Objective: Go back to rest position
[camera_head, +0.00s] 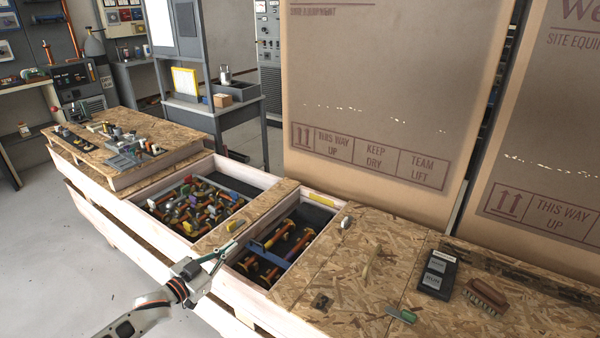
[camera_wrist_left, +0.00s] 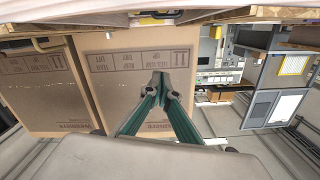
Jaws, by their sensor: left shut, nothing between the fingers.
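My left arm comes in from the lower left in the head view. My left gripper (camera_head: 230,247) is at the front edge of the wooden crate (camera_head: 150,232), in front of the divider between two open compartments. In the left wrist view its two green-sided fingers (camera_wrist_left: 160,82) meet at the tips, shut and empty. My right gripper is in neither view.
One compartment holds many small coloured parts (camera_head: 195,208), the other holds orange rods (camera_head: 285,245). Large cardboard boxes (camera_head: 370,90) stand behind. A dark handheld device (camera_head: 438,273) lies on the board at right. Grey floor (camera_head: 60,270) is free at left.

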